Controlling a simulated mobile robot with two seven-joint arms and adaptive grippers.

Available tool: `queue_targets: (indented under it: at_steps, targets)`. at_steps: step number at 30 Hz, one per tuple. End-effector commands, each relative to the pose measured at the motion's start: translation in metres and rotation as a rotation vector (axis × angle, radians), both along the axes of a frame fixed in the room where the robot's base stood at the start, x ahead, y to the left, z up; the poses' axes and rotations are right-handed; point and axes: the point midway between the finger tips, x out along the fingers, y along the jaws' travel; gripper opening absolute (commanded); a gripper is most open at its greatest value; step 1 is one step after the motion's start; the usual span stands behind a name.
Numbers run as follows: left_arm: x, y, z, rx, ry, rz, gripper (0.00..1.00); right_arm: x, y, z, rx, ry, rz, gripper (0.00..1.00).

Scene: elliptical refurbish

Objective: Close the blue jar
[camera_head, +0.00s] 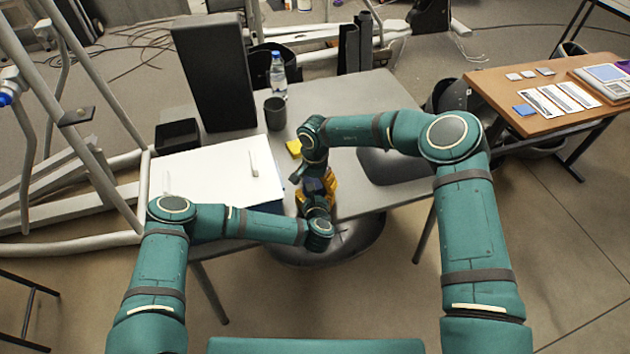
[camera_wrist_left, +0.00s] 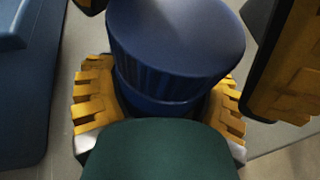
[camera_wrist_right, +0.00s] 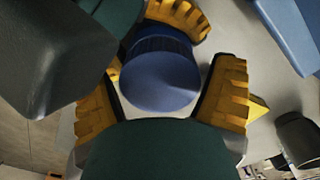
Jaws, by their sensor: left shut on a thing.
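The blue jar shows in the left wrist view as a blue body (camera_wrist_left: 165,102) under a wide ribbed blue lid (camera_wrist_left: 175,40). The lid sits at the top of the jar; whether it is fully seated cannot be told. My left gripper (camera_wrist_left: 163,108) is shut on the jar body, with a yellow finger on each side. In the right wrist view the lid (camera_wrist_right: 160,75) lies between the fingers of my right gripper (camera_wrist_right: 165,88), which is open around it with gaps at the sides. In the head view both grippers (camera_head: 318,185) meet near the table's front edge and largely hide the jar.
On the grey table (camera_head: 345,95) are a white board (camera_head: 205,180), a dark mug (camera_head: 275,113), a water bottle (camera_head: 278,75), a black tray (camera_head: 177,136), a tall black panel (camera_head: 213,70) and a yellow block (camera_head: 294,148). A wooden desk (camera_head: 500,85) stands at the right.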

Motion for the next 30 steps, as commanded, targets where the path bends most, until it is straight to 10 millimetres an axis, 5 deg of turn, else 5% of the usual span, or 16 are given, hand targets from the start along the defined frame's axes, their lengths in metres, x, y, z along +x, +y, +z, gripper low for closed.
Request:
queue_targets:
  at_steps: [1,4,11,19,28,29,30]
  targets:
    - [0.0004,-0.0002,0.0008,0.000,-0.002,0.000,0.00,0.0000,0.0000,0.0002,0.000,0.000,0.000,0.60]
    - [0.0004,-0.0002,0.0008,0.000,-0.002,0.000,0.00,0.0000,0.0000,0.0002,0.000,0.000,0.000,0.27]
    - [0.0003,-0.0001,0.0008,0.000,-0.002,0.000,0.00,0.0001,0.0001,0.0004,0.000,0.000,-0.024,0.26]
    - [0.0003,-0.0001,0.0007,0.000,-0.002,0.000,0.00,0.0000,0.0002,0.0003,-0.004,-0.001,-0.270,0.26]
    - [0.0002,-0.0001,0.0006,0.000,-0.001,0.000,0.00,-0.0001,0.0003,0.0004,-0.003,0.000,-0.291,0.26]
    - [0.0002,-0.0001,0.0006,0.000,-0.001,0.000,0.00,-0.0001,0.0003,0.0004,-0.003,0.000,-0.291,0.79]
    - [0.0002,-0.0001,0.0006,0.000,-0.001,0.000,0.00,-0.0001,0.0003,0.0004,-0.003,0.000,-0.291,0.93]
